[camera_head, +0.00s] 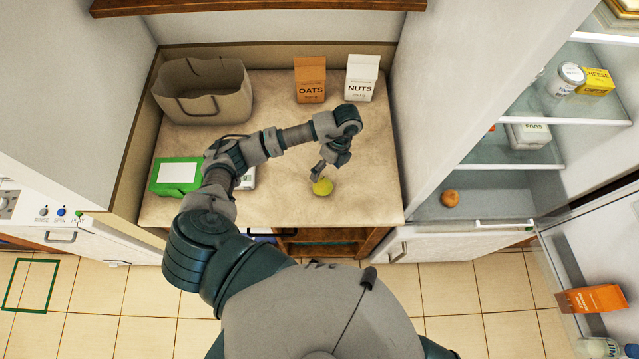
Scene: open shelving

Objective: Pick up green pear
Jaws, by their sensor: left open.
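The green pear (322,187), yellow-green and round from above, sits on the beige counter (285,205) near its front edge. My left arm reaches over the counter from the left and bends down above the pear. My left gripper (318,173) is open, with its fingers just behind and over the top of the pear. I cannot tell whether the fingers touch it. The gripper partly covers the pear's upper side. My right gripper is not in view.
A paper bag (203,92) stands at the back left, an oats box (310,80) and a nuts box (361,78) at the back. A green box (177,177) lies left, beside my arm. An open fridge (520,190) stands right. The counter right of the pear is clear.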

